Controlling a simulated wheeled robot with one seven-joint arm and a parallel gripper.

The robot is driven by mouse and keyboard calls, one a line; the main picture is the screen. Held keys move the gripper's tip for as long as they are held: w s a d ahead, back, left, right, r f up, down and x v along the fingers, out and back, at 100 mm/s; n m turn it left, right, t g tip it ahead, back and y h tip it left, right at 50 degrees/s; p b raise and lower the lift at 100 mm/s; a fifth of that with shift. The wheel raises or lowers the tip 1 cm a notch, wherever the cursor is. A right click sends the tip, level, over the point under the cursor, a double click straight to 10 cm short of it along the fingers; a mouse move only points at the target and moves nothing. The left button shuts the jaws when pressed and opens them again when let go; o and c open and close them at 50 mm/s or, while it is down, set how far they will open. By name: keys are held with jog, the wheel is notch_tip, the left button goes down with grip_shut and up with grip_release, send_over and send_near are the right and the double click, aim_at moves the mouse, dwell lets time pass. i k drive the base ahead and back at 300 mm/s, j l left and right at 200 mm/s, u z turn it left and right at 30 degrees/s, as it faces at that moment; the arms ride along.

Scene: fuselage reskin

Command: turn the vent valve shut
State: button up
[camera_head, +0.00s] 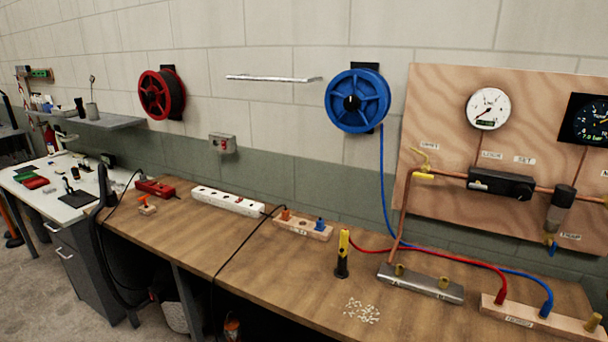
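A plywood panel (445,100) on the wall at the right carries copper piping with fittings. A black regulator block (500,184) sits mid-pipe. A dark filter bowl (561,208) hangs further right, with a small blue knob (553,248) below it. I cannot tell from the labels which of these is the vent valve. My gripper is not in view.
The wooden bench (230,245) runs below the panel. Red and blue hoses (383,190) cross the bench near the panel.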

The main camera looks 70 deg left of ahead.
aim_at(424, 175)
jog(key=u, duration=1.9)
jog(key=i+j, duration=1.35)
jog(key=i, duration=0.2)
